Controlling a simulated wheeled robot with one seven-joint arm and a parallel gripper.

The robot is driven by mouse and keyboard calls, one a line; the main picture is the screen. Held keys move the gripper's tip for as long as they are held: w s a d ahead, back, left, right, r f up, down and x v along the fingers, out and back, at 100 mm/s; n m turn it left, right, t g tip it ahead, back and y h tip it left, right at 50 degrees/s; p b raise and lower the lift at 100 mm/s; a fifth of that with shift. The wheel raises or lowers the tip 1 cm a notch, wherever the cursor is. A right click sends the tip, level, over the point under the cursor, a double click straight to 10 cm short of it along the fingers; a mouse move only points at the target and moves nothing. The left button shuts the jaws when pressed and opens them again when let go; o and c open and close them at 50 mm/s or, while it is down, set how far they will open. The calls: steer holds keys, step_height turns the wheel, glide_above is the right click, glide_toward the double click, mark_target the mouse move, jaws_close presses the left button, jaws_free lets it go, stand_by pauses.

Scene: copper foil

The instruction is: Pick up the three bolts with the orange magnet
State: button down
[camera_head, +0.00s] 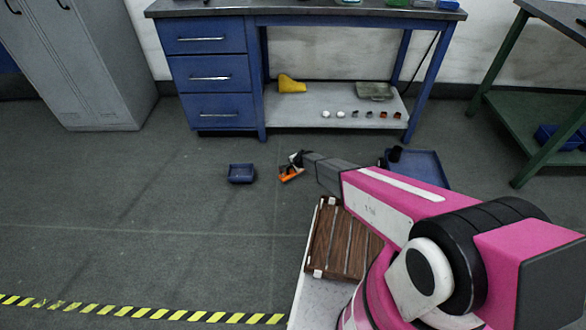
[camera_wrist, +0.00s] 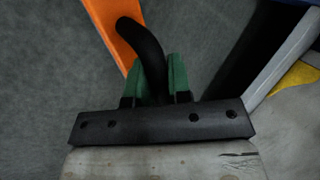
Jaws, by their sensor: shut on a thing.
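The orange magnet (camera_head: 290,174) hangs at the end of my arm in the head view, above the grey floor, just right of a small blue bin. Its orange body (camera_wrist: 117,35) also shows at the top of the wrist view, with a curved black handle (camera_wrist: 143,40). My gripper (camera_head: 297,158) is shut on that handle. Its green finger pads (camera_wrist: 158,75) sit on either side of it in the wrist view. I cannot make out the three bolts in either view. The magnet's underside is hidden, so I cannot tell whether anything clings to it.
The blue bin (camera_head: 241,174) stands on the floor. A blue tray (camera_head: 428,168) lies partly behind my arm, with a dark object (camera_head: 396,153) at its left. A blue workbench (camera_head: 212,73) stands behind; its low shelf (camera_head: 290,113) holds small items. The left floor is clear.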

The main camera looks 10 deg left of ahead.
steer(key=shift+r, duration=2.35)
steer(key=shift+r, duration=0.15)
steer(key=shift+r, duration=1.85)
steer(key=shift+r, duration=0.1)
